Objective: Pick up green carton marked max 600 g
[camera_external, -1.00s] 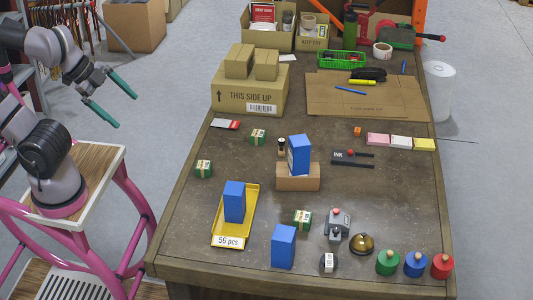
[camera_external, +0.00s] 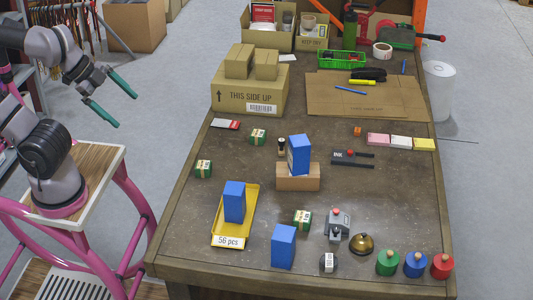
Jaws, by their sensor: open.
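Three small green cartons with pale labels lie apart on the brown table. One green carton (camera_external: 258,137) is left of the middle, another green carton (camera_external: 204,169) is near the left edge, and a third green carton (camera_external: 302,221) is at the front, right of the yellow tray. The print on their labels is too small to read, so I cannot tell which is marked max 600 g. My gripper (camera_external: 126,111) is open and empty, with green fingers spread, left of the table and away from all three cartons.
Blue boxes stand in the yellow tray (camera_external: 219,228), on a brown block (camera_external: 297,184) and at the front edge (camera_external: 284,246). A large cardboard box (camera_external: 240,98) stands at the back left. A bell (camera_external: 361,244) and coloured weights (camera_external: 415,264) stand front right.

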